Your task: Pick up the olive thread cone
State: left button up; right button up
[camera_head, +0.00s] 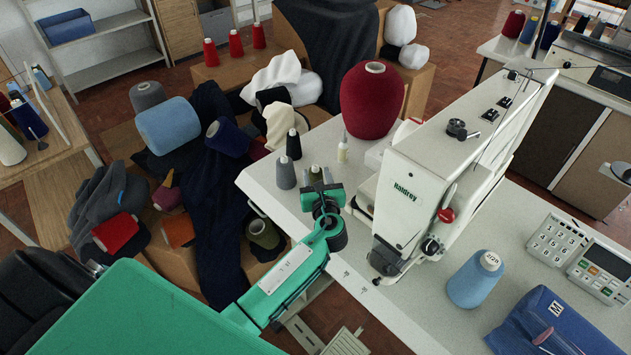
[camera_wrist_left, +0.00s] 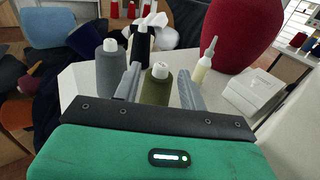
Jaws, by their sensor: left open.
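The olive thread cone (camera_head: 315,172) stands upright on the near left part of the white table (camera_head: 365,270), partly hidden behind my left gripper in the head view. It also shows in the left wrist view (camera_wrist_left: 156,90), with a pale top. My left gripper (camera_head: 316,180) is open, one finger on each side of the cone; in the left wrist view its fingers (camera_wrist_left: 159,82) flank it. I cannot tell whether they touch it. My right gripper is not in view.
A grey cone (camera_head: 286,174) and a black cone (camera_head: 293,146) stand left of the olive one. Another olive cone (camera_head: 263,233) lies in the cloth pile.

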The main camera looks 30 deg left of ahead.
aim_at(316, 169)
pick_arm(q)
jog(key=x, duration=0.4)
jog(key=shift+w, duration=0.1)
grip_shut()
jog(key=shift+d+r, duration=0.1)
